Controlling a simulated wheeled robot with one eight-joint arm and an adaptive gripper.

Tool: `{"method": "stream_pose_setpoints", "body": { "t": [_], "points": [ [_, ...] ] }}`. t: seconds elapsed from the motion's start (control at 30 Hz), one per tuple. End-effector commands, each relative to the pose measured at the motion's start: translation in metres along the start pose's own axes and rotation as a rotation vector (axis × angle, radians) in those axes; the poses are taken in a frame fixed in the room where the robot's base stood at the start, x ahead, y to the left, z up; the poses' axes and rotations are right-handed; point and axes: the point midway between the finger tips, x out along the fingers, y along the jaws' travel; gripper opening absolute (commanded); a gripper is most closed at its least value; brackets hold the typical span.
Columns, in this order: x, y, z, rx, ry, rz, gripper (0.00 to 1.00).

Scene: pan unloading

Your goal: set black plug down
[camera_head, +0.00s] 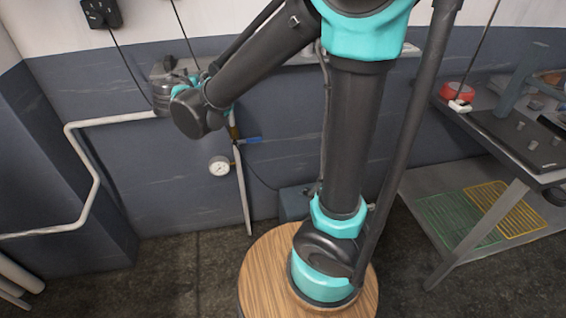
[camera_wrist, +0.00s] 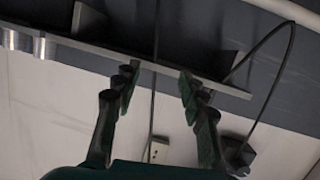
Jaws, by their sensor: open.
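I cannot pick out the black plug with certainty. A black box-shaped fitting (camera_head: 101,12) with a hanging cable is on the upper left wall in the head view. A dark fitting with a curved cable (camera_wrist: 240,157) also shows in the wrist view, beside and beyond the right finger. My gripper (camera_wrist: 160,82) is open in the wrist view. Its two fingers stand well apart, with nothing held between them; a thin dark cord passes in the background. In the head view, my wrist is near the wall at left, and the fingertips cannot be made out.
A pale pipe (camera_head: 88,125) runs along the left wall. A pressure gauge (camera_head: 220,166) and a blue-handled valve (camera_head: 248,140) are below my wrist. A workbench (camera_head: 497,143) with a red tape roll (camera_head: 456,92) is at right. A shelf edge (camera_wrist: 135,62) crosses the wrist view.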

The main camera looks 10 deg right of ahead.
Motion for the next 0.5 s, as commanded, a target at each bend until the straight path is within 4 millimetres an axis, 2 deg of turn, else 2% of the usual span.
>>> {"method": "stream_pose_setpoints", "body": {
  "t": [0.03, 0.1, 0.2, 0.33, 0.4, 0.5],
  "points": [
    [0.007, 0.041, 0.019, -0.015, -0.070, 0.052, 0.42],
    [0.009, 0.093, 0.052, -0.044, -0.187, 0.107, 0.42],
    [0.000, 0.157, 0.101, -0.076, -0.358, 0.150, 0.42],
    [-0.029, 0.220, 0.165, -0.094, -0.570, 0.148, 0.42],
    [-0.051, 0.243, 0.198, -0.093, -0.673, 0.120, 0.42],
    [-0.083, 0.263, 0.239, -0.078, -0.795, 0.052, 0.42]
  ]
}}
